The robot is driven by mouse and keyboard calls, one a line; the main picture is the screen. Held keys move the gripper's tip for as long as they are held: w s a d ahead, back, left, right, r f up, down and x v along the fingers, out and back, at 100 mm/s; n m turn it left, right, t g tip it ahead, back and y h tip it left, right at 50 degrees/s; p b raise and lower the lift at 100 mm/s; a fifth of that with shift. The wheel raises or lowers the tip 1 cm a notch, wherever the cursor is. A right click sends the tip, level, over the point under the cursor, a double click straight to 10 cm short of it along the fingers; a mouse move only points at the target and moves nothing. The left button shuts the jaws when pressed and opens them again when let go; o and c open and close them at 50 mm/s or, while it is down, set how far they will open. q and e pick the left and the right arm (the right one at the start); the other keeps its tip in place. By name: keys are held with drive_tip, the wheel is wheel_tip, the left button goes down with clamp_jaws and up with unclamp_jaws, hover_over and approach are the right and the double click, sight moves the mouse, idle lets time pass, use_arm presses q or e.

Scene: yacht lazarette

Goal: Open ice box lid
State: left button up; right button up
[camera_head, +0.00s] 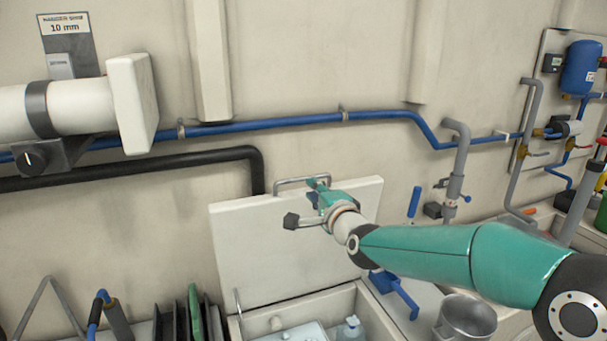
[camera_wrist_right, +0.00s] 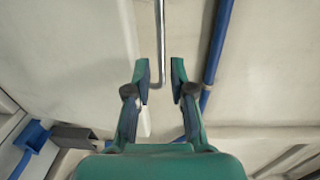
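The ice box lid (camera_head: 262,250) is a cream panel standing raised and leaning back at the rear of the ice box (camera_head: 373,312), whose inside shows below it. A metal bar handle (camera_head: 290,181) runs along the lid's top edge. My right gripper (camera_head: 308,203) is at the upper part of the lid, close to the handle. In the right wrist view my right gripper (camera_wrist_right: 160,78) has its fingers apart, with a metal bar (camera_wrist_right: 159,40) between and beyond the tips; neither finger visibly grips it. My left gripper is not in view.
A pale bottle (camera_head: 350,329) stands in the box. A blue bracket (camera_head: 398,291) and a metal pot (camera_head: 465,317) are to its right. Dark upright panels (camera_head: 168,324) stand to its left. Blue pipe (camera_head: 270,124) and black pipe (camera_head: 205,159) cross the wall behind.

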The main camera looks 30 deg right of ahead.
sight(303, 180)
drive_tip(key=p+x, duration=0.2)
drive_tip(key=x, duration=0.5)
drive_tip(key=shift+w+d, duration=0.1)
drive_tip(key=shift+w, duration=0.05)
drive_tip(key=shift+c, duration=0.4)
drive_tip(key=shift+f, duration=0.1)
clamp_jaws()
